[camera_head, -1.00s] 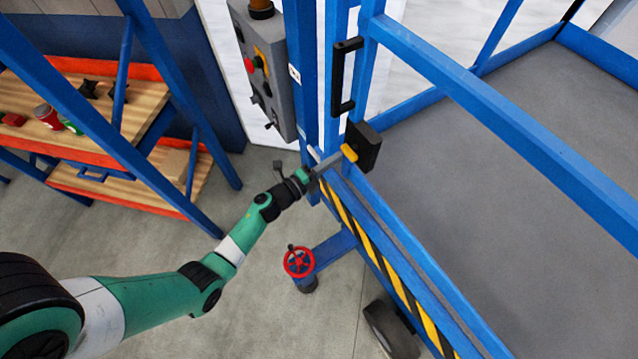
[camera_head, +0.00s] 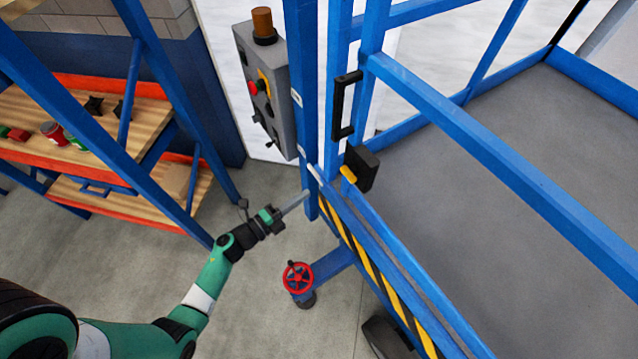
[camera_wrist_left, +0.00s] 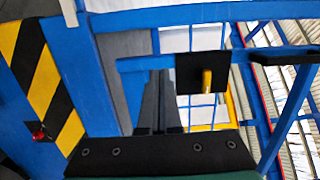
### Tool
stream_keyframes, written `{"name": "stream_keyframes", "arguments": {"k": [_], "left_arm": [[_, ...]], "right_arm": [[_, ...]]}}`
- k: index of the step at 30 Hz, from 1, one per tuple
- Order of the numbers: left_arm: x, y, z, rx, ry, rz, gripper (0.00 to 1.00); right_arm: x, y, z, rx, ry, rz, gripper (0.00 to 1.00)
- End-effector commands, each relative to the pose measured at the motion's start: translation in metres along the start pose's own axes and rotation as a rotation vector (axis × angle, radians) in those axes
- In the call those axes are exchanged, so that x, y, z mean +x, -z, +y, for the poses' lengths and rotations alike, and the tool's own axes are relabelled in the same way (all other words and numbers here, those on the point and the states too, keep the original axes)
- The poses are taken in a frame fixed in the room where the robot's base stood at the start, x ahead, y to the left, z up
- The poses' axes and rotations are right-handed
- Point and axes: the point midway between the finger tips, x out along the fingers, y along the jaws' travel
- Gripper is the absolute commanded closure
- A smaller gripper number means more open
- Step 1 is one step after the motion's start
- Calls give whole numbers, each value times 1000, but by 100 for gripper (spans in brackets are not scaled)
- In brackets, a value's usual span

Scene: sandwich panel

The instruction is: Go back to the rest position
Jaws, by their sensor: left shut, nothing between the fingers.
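My left gripper (camera_head: 302,196) is in the head view, at the end of the green arm, beside the blue post of the platform. Its fingers are shut with nothing between them. In the left wrist view the shut fingers (camera_wrist_left: 160,100) point toward the blue frame. The black latch box (camera_head: 362,168) with its yellow knob (camera_head: 348,174) is just right of and above the fingertips, apart from them. The box also shows in the left wrist view (camera_wrist_left: 190,72). My right gripper is not in view.
A grey control box (camera_head: 262,85) with a red button hangs on the blue post. A red handwheel (camera_head: 298,278) stands below the gripper. Shelves (camera_head: 60,165) with cans stand at the left. Concrete floor between the shelves and the platform is open.

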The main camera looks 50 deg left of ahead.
Motion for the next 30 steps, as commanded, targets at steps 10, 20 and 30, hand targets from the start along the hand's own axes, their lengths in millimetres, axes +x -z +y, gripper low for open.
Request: {"name": "stream_keyframes", "arguments": {"k": [10, 20, 30], "left_arm": [[-28, -3, 0, 0, 1, 1, 100], [-26, -4, -4, 0, 8, -2, 100], [46, -50, -204, -110, 376, -128, 100]], "right_arm": [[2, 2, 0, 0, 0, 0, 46], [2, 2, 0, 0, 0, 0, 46], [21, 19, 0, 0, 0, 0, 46]]}}
